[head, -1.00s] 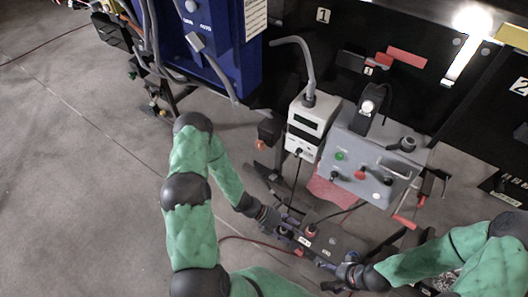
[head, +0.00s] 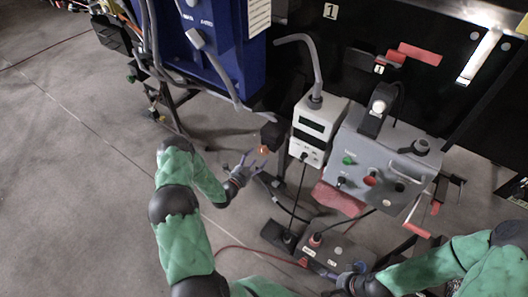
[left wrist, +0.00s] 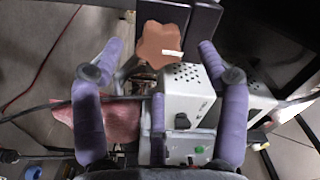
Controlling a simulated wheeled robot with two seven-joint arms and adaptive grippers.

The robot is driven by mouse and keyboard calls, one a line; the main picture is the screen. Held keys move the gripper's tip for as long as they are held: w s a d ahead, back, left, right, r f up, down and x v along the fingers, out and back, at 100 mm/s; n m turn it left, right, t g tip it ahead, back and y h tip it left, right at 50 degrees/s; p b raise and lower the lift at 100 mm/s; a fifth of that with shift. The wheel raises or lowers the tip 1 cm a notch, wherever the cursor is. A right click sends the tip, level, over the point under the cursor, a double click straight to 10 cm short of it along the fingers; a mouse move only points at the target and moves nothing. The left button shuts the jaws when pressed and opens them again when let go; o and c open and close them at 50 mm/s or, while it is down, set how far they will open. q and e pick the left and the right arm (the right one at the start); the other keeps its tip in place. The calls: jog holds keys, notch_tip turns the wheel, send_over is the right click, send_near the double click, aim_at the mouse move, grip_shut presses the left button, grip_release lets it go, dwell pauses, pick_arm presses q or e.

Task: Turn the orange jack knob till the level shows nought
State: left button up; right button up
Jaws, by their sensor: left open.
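The orange jack knob (left wrist: 163,45) is a lobed disc with a pale mark, at the top middle of the left wrist view. In the head view only a small orange spot (head: 263,150) shows under a dark block. My left gripper (head: 252,167) is open and empty, its purple fingers just short of the knob. In the wrist view the fingers (left wrist: 160,52) stand on either side of the knob, apart from it. A white box (head: 314,125) with a dark display stands right of it; no reading is legible. My right gripper (head: 343,281) is low in the head view, its fingers unclear.
A grey control box (head: 385,160) with green and red buttons stands right of the white box. A dark low box (head: 335,252) with cables lies on the floor in front. A red cloth (head: 340,199) lies below the grey box. The floor at left is clear.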

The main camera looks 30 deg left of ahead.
aim_at(262, 153)
pick_arm(q)
jog(key=w, duration=0.1)
jog(key=w+b, duration=0.1)
jog(key=w, duration=0.3)
jog(key=shift+w+d+f, duration=0.1)
jog(key=shift+w+d, duration=0.05)
jog(key=shift+d, duration=0.1)
jog(key=shift+w+b, duration=0.3)
jog(key=shift+w, duration=0.3)
jog(key=c, duration=1.1)
